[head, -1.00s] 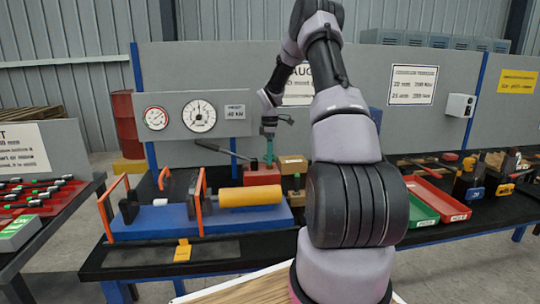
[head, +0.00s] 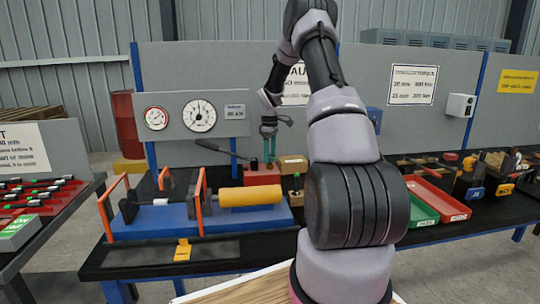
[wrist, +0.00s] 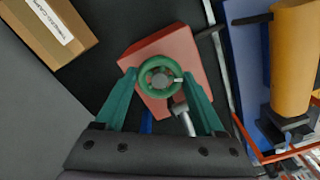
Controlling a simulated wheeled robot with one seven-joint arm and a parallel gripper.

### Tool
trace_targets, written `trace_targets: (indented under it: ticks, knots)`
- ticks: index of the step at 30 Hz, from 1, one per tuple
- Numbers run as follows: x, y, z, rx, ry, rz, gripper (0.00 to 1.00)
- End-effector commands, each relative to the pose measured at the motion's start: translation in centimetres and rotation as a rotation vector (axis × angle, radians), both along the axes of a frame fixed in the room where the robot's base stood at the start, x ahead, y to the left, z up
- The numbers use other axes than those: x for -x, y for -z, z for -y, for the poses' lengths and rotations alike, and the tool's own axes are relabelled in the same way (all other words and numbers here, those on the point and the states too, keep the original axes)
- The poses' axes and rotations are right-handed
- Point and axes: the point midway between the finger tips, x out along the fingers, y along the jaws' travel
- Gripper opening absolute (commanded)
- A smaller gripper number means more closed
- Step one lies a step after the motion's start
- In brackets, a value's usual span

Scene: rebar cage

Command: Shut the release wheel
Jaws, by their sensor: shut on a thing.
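The release wheel (wrist: 160,93) is a small green handwheel with a spoked hub, on top of a red block (wrist: 188,50) in the wrist view. My gripper (wrist: 159,76) has its two green fingers on opposite sides of the wheel's rim and is shut on it. In the head view my gripper (head: 269,152) points straight down over the red block (head: 262,175), and its fingers hide the wheel there. A metal rod with a dark end joins the block beside the wheel in the wrist view.
A blue press bed (head: 160,222) with a yellow cylinder (head: 250,193) and orange frames stands in front of the block. A cardboard box (head: 293,164) is close to its right. Gauges (head: 199,116) hang behind.

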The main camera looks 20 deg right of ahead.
Motion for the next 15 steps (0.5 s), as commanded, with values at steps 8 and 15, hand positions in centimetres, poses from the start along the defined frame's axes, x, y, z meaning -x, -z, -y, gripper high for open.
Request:
trace_targets:
  ticks: [8, 15]
  knots:
    - [-0.04, -0.1, -0.01, 0.001, 0.262, 0.002, 0.15]
    - [-0.04, -0.09, -0.03, 0.002, 0.489, 0.003, 0.15]
